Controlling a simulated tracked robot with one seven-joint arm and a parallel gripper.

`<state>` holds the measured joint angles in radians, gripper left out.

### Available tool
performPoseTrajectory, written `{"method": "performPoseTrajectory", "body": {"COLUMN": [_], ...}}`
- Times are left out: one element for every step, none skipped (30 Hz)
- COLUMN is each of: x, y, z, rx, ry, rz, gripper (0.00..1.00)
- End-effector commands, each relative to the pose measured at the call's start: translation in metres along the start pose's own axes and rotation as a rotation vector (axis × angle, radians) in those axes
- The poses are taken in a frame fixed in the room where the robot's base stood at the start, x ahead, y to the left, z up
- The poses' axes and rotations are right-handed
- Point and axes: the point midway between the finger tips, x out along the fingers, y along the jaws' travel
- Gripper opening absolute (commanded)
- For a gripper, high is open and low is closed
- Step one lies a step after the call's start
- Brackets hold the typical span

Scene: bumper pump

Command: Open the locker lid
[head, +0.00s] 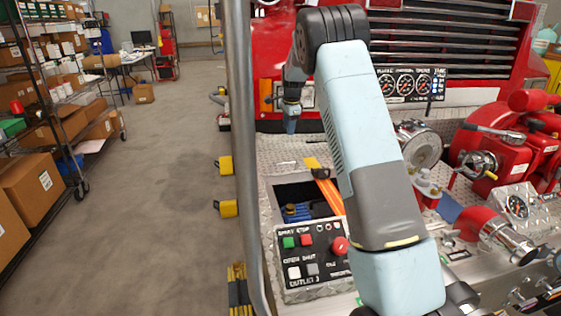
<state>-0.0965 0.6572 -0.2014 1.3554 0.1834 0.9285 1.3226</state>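My gripper (291,122) hangs fingers down at the far end of my arm, above the diamond-plate deck (278,148) near the red truck front. Its fingertips are small and I cannot tell whether they are apart. A dark rectangular opening (290,192) in the deck shows a blue item (297,213) inside and an orange strip (331,196) at its right. A small yellow and black piece (316,167) sits at the opening's far edge. I cannot tell for sure which plate is the locker lid; my arm hides part of this area.
A control panel (312,254) with coloured buttons stands in front of the opening. A grey vertical post (242,130) rises at its left. Red pump parts (497,150) and gauges crowd the right. Shelves with boxes (35,190) line the left; the floor (150,200) between is clear.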

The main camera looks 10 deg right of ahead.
Motion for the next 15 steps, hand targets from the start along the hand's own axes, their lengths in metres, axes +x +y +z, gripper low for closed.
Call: {"method": "performPoseTrajectory", "body": {"x": [0.016,0.023,0.032,0.037,0.041,0.047,0.050,0.052,0.055,0.057,0.059,0.062,0.065,0.068,0.072], "y": [-0.006,-0.009,-0.013,-0.015,-0.017,-0.018,-0.020,-0.021,-0.022,-0.022,-0.022,-0.022,-0.022,-0.022,-0.022], "z": [0.001,0.001,0.001,0.001,0.002,0.002,0.002,0.002,0.002,0.003,0.003,0.003,0.003,0.003,0.003], "rx": [0.023,0.038,0.054,0.066,0.074,0.085,0.092,0.096,0.101,0.103,0.105,0.106,0.106,0.106,0.106], "ry": [0.004,0.005,0.007,0.009,0.010,0.011,0.011,0.012,0.012,0.013,0.013,0.013,0.013,0.013,0.013], "rz": [0.008,0.010,0.013,0.016,0.016,0.019,0.020,0.020,0.021,0.021,0.022,0.023,0.023,0.023,0.023], "gripper": [0.39,0.39,0.39,0.39,0.39,0.39,0.39,0.39,0.39,0.39,0.39,0.39,0.39,0.39,0.39]}}
